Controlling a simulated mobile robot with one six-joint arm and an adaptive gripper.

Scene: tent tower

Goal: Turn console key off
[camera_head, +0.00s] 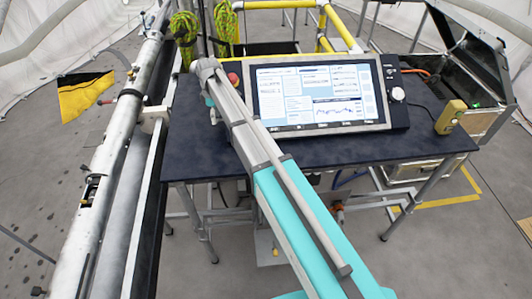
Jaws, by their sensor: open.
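The console (399,118) stands on the dark table, with a lit screen (318,95) showing panels and a graph. A white round knob (398,94) sits on the black strip at its right side. Small controls show above the knob, but they are too small for me to tell whether one is the key or how it is turned. My grey and teal arm reaches from the bottom right up to the console's left side. My gripper cannot be made out.
The dark table (300,152) has free room in front of the console. A yellow handheld box (451,116) is at its right end. An open metal case (470,70) stands behind right. A long metal pipe (105,165) runs along the left, near a yellow-black flag (84,97).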

